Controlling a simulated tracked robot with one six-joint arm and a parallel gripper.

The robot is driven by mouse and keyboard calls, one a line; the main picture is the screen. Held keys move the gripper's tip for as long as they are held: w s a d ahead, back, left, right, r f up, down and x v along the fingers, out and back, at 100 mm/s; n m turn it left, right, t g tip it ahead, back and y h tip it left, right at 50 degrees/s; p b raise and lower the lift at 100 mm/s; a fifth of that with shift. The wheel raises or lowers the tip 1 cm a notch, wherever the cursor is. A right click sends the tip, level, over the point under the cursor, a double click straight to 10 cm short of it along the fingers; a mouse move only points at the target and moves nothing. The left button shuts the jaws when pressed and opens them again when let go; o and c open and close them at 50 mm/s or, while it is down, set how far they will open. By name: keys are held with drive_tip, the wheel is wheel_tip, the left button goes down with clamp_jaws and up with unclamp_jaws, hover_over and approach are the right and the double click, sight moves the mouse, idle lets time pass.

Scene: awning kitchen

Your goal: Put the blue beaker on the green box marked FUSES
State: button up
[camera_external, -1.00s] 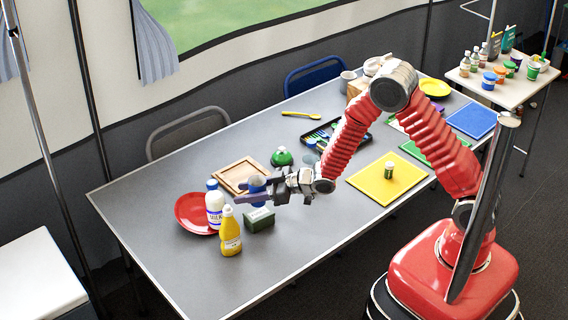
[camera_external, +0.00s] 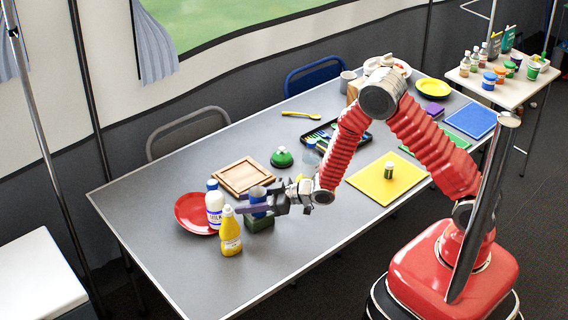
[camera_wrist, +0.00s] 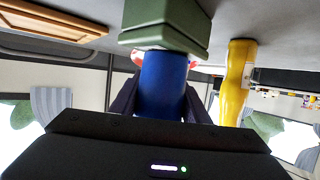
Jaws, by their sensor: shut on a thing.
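The blue beaker (camera_external: 257,195) is upright between the fingers of my gripper (camera_external: 256,208), which is shut on it. In the wrist view, which is upside down, the beaker (camera_wrist: 163,85) stands between the two dark fingers. The green box (camera_external: 260,224) is on the grey table right under the beaker and partly hidden by it and the gripper. In the wrist view the box (camera_wrist: 165,38) meets the beaker's base end; I cannot tell whether they touch. The FUSES marking cannot be read here.
A yellow bottle (camera_external: 230,236) and a white bottle (camera_external: 214,210) stand close left of the box, beside a red plate (camera_external: 186,212). A wooden tray (camera_external: 241,176) lies behind. A yellow mat (camera_external: 370,184) lies to the right. The table's front is clear.

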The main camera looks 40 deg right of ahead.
drive_tip(key=o, duration=1)
drive_tip(key=shift+o, duration=0.2)
drive_tip(key=shift+r, duration=0.1)
drive_tip(key=v, duration=1.2)
drive_tip(key=s+d+r+m+h, duration=0.3)
drive_tip(key=d+r+h, duration=0.5)
drive_tip(key=d+r, duration=0.85)
drive_tip(key=s+d+r+m+g, duration=0.2)
drive_tip(key=s+d+r, duration=0.1)
drive_tip(key=s, duration=0.7)
drive_tip(key=s+d+r+m+g+h, duration=0.1)
drive_tip(key=s+d+r+m+g, duration=0.2)
drive_tip(key=s, duration=0.8)
drive_tip(key=shift+s+d+r, duration=0.2)
drive_tip(key=shift+d+r, duration=0.15)
drive_tip(key=shift+d, duration=0.65)
